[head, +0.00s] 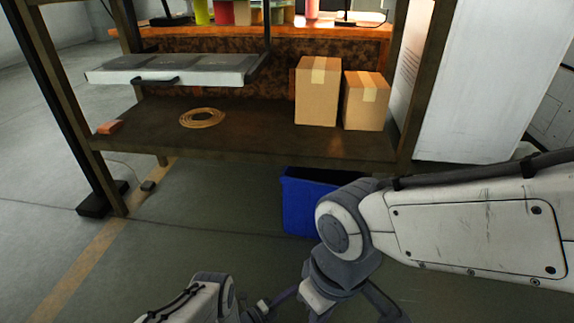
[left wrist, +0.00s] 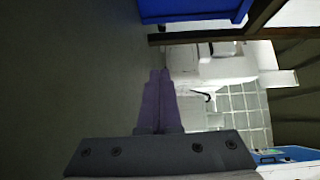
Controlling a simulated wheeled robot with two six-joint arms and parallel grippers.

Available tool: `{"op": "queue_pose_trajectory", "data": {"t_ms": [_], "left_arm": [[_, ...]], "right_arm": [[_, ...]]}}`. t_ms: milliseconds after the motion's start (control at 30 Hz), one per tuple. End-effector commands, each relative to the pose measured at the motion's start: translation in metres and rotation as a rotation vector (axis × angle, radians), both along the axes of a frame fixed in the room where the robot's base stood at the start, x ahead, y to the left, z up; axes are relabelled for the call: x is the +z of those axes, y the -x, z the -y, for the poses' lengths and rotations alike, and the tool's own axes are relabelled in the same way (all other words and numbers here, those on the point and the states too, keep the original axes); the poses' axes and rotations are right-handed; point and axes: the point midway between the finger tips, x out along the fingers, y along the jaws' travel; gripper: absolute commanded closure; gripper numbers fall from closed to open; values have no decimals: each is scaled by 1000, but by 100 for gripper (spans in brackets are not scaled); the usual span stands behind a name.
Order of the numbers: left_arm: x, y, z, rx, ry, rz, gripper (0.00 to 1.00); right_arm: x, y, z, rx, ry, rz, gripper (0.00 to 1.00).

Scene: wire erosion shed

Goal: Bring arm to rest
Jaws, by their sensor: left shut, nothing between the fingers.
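My left gripper (head: 278,299) is at the bottom edge of the head view, its arm coming in from the left. In the left wrist view its two fingers (left wrist: 158,100) lie side by side, shut, with nothing between them. My right arm reaches in from the right and bends downward. My right gripper (head: 342,285) is at the bottom, close beside the left one in the picture. Its fingertips are not clearly seen, so its opening cannot be told. Neither gripper visibly holds a thing.
A blue bin (head: 298,205) stands on the floor behind my right arm. Floor at left is mostly clear, with a black foot (head: 95,203) at the bench leg.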

Motion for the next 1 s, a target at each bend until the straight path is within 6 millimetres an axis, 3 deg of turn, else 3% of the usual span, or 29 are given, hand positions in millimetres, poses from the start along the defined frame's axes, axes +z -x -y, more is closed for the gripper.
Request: {"op": "queue_pose_trajectory", "data": {"t_ms": [367,567,667,800,900,1000], "left_arm": [[34,-52,13,25,-53,-112,100],[71,-92,25,67,-95,-227,100],[101,-115,33,104,-118,-305,100],[165,-144,45,195,-145,-462,100],[216,-152,52,281,-151,-588,100],[268,-148,55,375,-147,-713,100]], "right_arm": [[11,0,0,0,1,-1,100],[20,0,0,0,1,-1,100],[27,0,0,0,1,-1,100],[40,0,0,0,1,-1,100],[49,0,0,0,1,-1,100],[58,0,0,0,1,-1,100]]}}
